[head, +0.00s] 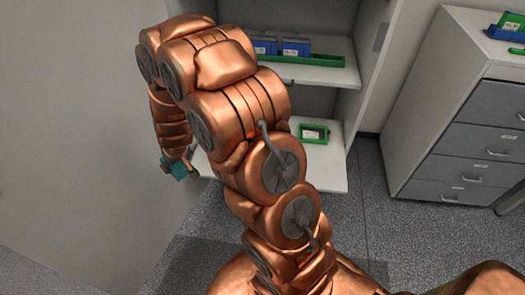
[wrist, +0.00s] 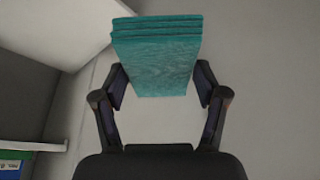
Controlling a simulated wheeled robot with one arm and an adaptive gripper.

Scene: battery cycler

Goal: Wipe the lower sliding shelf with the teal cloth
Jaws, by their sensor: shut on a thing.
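The teal cloth (wrist: 155,62) is a folded block held between the two fingers of my gripper (wrist: 160,88) in the wrist view. In the head view the cloth (head: 178,169) shows as a small teal patch below my gripper (head: 186,160), left of the lower shelf. The lower sliding shelf (head: 325,168) is a white board low in the open cabinet, partly hidden behind my copper arm. A green tray (head: 313,133) with a light item in it sits on this shelf. The cloth appears apart from the shelf.
The upper shelf (head: 312,76) holds blue boxes (head: 295,47) in a green tray. A grey drawer cabinet (head: 470,120) stands at the right, with green and blue items on top. A plain wall (head: 70,120) fills the left. Grey floor (head: 375,225) is clear at the front.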

